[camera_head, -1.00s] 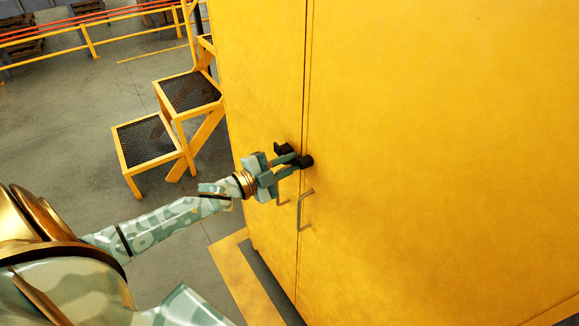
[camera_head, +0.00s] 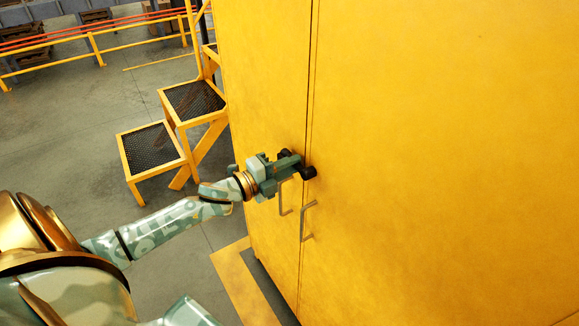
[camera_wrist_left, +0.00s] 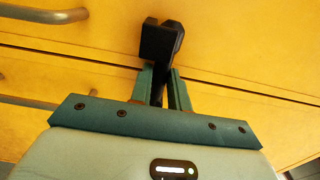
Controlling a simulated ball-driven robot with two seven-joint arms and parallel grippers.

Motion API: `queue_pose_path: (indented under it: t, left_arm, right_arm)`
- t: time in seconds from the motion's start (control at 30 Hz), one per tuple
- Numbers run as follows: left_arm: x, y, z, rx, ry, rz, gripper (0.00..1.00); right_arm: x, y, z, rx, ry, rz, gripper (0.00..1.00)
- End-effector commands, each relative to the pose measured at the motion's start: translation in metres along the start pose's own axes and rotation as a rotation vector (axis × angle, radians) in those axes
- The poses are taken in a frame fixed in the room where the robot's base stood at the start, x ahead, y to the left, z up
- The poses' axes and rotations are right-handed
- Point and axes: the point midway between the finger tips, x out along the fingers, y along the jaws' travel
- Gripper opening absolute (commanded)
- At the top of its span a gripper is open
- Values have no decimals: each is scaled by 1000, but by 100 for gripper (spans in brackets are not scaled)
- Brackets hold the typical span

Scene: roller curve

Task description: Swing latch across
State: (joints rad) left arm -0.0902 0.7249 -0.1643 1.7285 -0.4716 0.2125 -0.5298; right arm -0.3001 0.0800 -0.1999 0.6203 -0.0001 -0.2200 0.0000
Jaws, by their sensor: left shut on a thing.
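The black latch (camera_head: 308,172) sits at the seam between the two doors of the yellow cabinet (camera_head: 420,140), above the two door handles. In the left wrist view the latch (camera_wrist_left: 162,42) has a blocky end and a bar that runs down between the fingers. My left gripper (camera_head: 287,167) is shut on the latch, with one finger on each side of its bar (camera_wrist_left: 159,90). The gripper hides part of the latch in the head view. My right gripper is not in view.
Two metal handles, left (camera_head: 285,198) and right (camera_head: 305,221), stand out from the doors just below the latch. A yellow step stair (camera_head: 150,150) stands left of the cabinet. Yellow railings (camera_head: 95,48) run behind it. Grey floor is clear between.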

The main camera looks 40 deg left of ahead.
Motion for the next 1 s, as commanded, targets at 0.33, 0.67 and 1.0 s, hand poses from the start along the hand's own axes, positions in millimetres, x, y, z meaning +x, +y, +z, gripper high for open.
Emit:
queue_pose_path:
  t: [0.33,0.67,1.0]
  left_arm:
    - [0,0,0,11,0,1,0]
    - [0,0,0,8,0,1,40]
    - [-33,4,-1,6,1,5,40]
  right_arm:
    - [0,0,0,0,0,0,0]
    - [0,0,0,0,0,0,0]
    - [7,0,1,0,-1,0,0]
